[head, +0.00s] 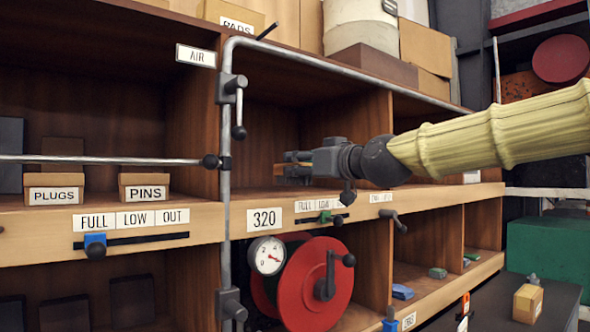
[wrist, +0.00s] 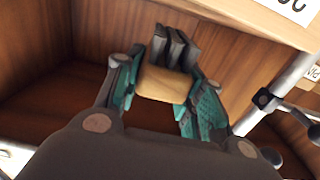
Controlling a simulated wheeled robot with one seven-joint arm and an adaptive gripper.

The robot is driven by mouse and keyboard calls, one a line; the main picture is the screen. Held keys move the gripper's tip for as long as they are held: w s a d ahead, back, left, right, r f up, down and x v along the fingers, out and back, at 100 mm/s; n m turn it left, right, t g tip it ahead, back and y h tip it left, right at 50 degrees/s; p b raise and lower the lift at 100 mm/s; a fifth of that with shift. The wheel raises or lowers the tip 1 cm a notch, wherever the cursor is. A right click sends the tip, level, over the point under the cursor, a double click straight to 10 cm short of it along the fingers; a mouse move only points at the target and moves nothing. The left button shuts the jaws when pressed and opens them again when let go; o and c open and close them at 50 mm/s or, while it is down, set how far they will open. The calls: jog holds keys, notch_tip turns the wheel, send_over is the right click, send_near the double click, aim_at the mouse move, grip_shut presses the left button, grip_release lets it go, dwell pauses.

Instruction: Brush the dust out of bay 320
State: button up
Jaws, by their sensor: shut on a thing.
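Bay 320 is the middle upper compartment, with its "320" label (head: 264,220) on the shelf edge below. My gripper (head: 290,168) reaches from the right into the front of this bay. In the wrist view my gripper (wrist: 168,78) is shut on a brush with a tan wooden block (wrist: 163,86) between the teal finger pads. Its dark bristle tufts (wrist: 175,48) stick out past the fingers. The brush is small and partly hidden in the head view. Whether the bristles touch a surface, I cannot tell. I cannot make out dust in either view.
A grey upright pipe (head: 226,180) with clamps and a handle stands at the bay's left front edge. A pressure gauge (head: 267,255) and a red reel (head: 318,285) are below. PLUGS (head: 54,190) and PINS (head: 144,187) boxes stand in the left bay.

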jog(key=shift+b+v, duration=0.4)
jog(key=shift+v, duration=1.2)
jog(key=p, duration=1)
send_near(309, 164)
jog(key=x, duration=0.3)
jog(key=shift+w, duration=0.1)
